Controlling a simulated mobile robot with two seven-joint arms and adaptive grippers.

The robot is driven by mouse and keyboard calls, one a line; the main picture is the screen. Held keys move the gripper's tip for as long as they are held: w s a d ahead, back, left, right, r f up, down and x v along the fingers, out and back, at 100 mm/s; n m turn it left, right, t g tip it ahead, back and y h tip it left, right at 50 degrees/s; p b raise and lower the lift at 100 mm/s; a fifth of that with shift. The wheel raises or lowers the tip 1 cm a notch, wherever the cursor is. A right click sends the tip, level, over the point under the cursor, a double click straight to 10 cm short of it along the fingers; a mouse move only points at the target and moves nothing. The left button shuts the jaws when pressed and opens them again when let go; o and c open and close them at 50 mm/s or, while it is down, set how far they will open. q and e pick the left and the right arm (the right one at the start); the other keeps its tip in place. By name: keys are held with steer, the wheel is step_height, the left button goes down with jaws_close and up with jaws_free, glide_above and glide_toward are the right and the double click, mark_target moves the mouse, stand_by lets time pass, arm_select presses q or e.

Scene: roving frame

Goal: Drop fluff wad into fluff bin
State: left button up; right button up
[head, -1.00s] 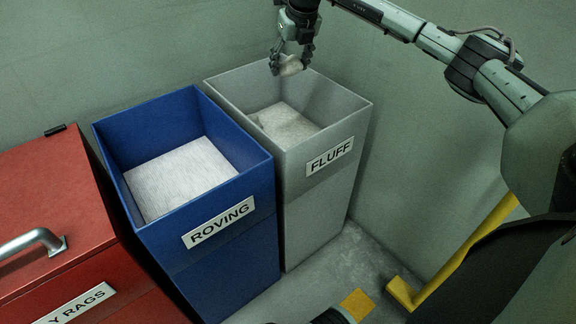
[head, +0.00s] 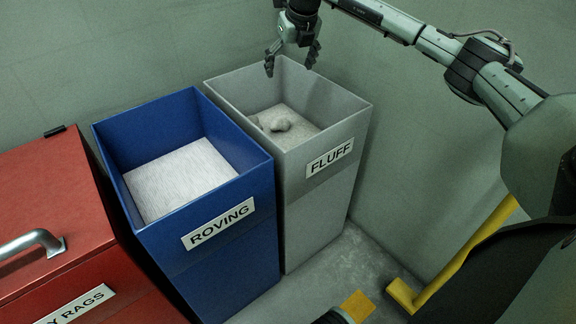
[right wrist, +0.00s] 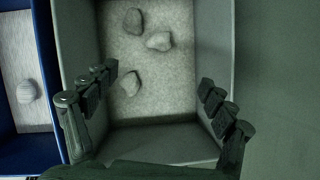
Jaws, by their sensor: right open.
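The grey fluff bin (head: 318,205) has a "FLUFF" label and stands right of the blue bin. A grey fluff wad (head: 280,125) lies inside it on a pale layer. My right gripper (head: 290,68) is open and empty above the bin's back rim. In the right wrist view, the open fingers (right wrist: 158,78) are spread over the fluff bin (right wrist: 215,30), with nothing between them. That view shows three wads in the bin: one at the top (right wrist: 134,20), one in the middle (right wrist: 159,41) and one lower left (right wrist: 131,83). My left gripper is not in view.
The blue roving bin (head: 235,250) touches or nearly touches the fluff bin. A rounded lump (right wrist: 28,91) lies in it. A red rag bin (head: 50,200) with a metal handle stands at the left. A wall (head: 150,40) closes the back. A yellow bar (head: 455,255) is at the right.

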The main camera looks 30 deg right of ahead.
steer(key=v, duration=1.2)
steer(key=shift+w, duration=0.1)
steer(key=shift+a, duration=0.1)
